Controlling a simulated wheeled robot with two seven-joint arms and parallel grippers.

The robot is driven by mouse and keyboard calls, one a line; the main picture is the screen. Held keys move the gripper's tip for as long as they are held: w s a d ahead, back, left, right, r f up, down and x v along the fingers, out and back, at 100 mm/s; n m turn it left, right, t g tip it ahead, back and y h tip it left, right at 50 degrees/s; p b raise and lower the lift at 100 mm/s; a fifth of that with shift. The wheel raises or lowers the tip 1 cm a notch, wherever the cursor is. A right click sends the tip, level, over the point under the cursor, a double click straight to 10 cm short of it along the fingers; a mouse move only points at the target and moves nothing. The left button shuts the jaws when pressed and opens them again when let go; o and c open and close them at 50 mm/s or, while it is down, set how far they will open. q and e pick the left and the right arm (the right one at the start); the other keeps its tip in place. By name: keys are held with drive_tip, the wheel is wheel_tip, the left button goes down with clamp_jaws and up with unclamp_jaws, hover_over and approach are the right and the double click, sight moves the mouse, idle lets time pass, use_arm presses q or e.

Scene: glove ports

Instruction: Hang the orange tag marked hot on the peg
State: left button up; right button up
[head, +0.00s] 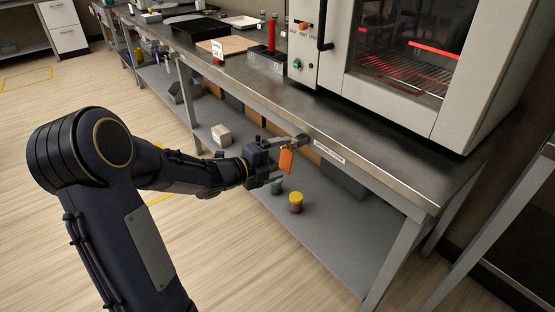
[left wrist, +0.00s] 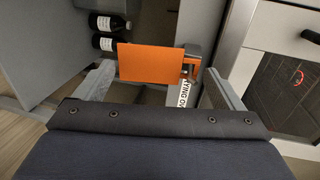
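The orange tag (head: 287,161) hangs at the front edge of the steel bench, just below a grey peg-like fitting (head: 301,138). In the left wrist view the tag (left wrist: 158,63) shows a blank orange face, with a small orange loop beside the grey fitting (left wrist: 194,52). I cannot tell for sure whether the loop is around it. No marking is readable on the tag. My left gripper (head: 280,166) is at the tag. Its fingers, wide apart in the left wrist view (left wrist: 160,77), stand on either side of the tag without touching it. My right gripper is out of view.
The bench (head: 345,155) carries an oven-like cabinet (head: 400,60), a red bottle (head: 271,35) and a black tray (head: 200,29). The lower shelf (head: 335,245) holds a yellow-lidded jar (head: 296,202) and a pale box (head: 221,135). A white label (head: 329,152) is on the bench edge. The floor at left is clear.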

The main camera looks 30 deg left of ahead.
use_arm(q)
drive_tip(key=shift+o, duration=0.8)
drive_tip(key=s+a+r+n+g+y+p, duration=0.1)
drive_tip(key=s+a+r+n+y, duration=0.2)
drive_tip(key=s+n, duration=0.35)
drive_tip(key=s+a+r+n+g+y+p, duration=0.1)
drive_tip(key=s+r+n+y, duration=0.2)
drive_tip(key=s+n+y, duration=0.4)
drive_tip(key=s+d+f+n+g+h, duration=0.25)
drive_tip(key=s+d+n+h, duration=0.2)
drive_tip(key=s+d, duration=0.35)
drive_tip(key=s+d+f+n+g+h, duration=0.2)
drive_tip(key=s+d+n+g+h, duration=0.2)
drive_tip(key=s+d+n, duration=0.35)
wheel_tip(320, 180, up, 26)
drive_tip(key=s+m+p, duration=0.1)
drive_tip(key=p, duration=2.5)
drive_tip(key=shift+a+r, duration=0.15)
drive_tip(key=shift+r, duration=0.1)
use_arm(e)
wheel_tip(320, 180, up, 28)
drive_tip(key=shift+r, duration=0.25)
use_arm(q)
drive_tip(key=shift+m+y, duration=0.25)
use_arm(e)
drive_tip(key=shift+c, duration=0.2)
